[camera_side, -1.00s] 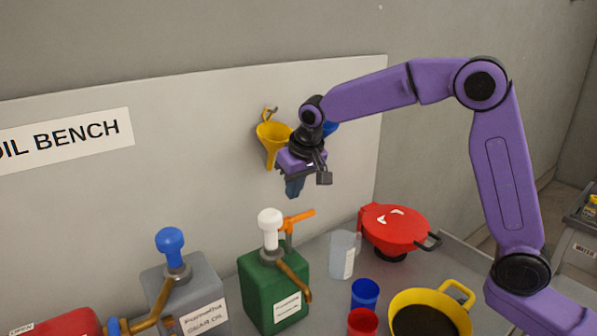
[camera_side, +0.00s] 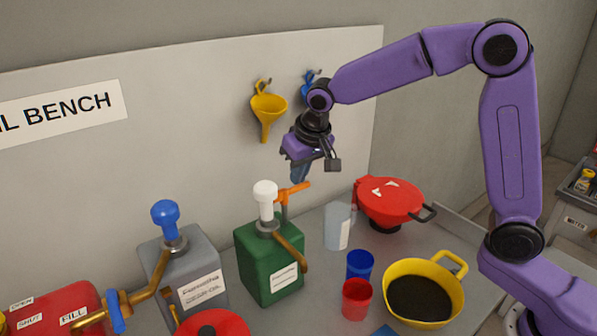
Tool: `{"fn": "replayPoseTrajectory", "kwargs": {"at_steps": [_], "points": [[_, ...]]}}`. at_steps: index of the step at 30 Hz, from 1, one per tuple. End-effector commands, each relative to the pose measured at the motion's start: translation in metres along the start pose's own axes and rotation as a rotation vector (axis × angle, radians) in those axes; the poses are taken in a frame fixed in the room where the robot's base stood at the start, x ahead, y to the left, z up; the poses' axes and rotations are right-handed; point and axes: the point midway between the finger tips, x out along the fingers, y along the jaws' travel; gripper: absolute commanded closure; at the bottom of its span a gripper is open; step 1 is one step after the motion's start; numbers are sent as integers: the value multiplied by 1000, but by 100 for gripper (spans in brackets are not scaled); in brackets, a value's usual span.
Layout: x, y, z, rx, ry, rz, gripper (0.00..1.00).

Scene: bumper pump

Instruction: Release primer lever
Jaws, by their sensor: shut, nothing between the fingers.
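The primer lever is most likely the orange lever (camera_side: 293,188) on the green can (camera_side: 271,262). It sticks out to the right beside the can's white plunger knob (camera_side: 265,192). A brown spout (camera_side: 291,247) slopes down from the can's top. My gripper (camera_side: 300,176) is shut and empty. It points down and appears just above the orange lever's right end in the side view. I cannot tell from this view whether it touches the lever.
A grey can (camera_side: 184,275) with a blue knob stands left. A clear beaker (camera_side: 338,226), red lidded pot (camera_side: 390,202), blue cup (camera_side: 360,265), red cup (camera_side: 356,299) and yellow pan (camera_side: 424,292) stand right. A yellow funnel (camera_side: 268,106) hangs on the back board.

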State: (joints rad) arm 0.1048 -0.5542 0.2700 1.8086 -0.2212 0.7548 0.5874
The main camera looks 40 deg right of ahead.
Motion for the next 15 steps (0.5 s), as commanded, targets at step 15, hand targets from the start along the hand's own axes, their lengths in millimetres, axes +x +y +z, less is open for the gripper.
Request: {"fn": "replayPoseTrajectory", "kwargs": {"at_steps": [15], "points": [[-5,1,15,-1,-1,0,100]]}}
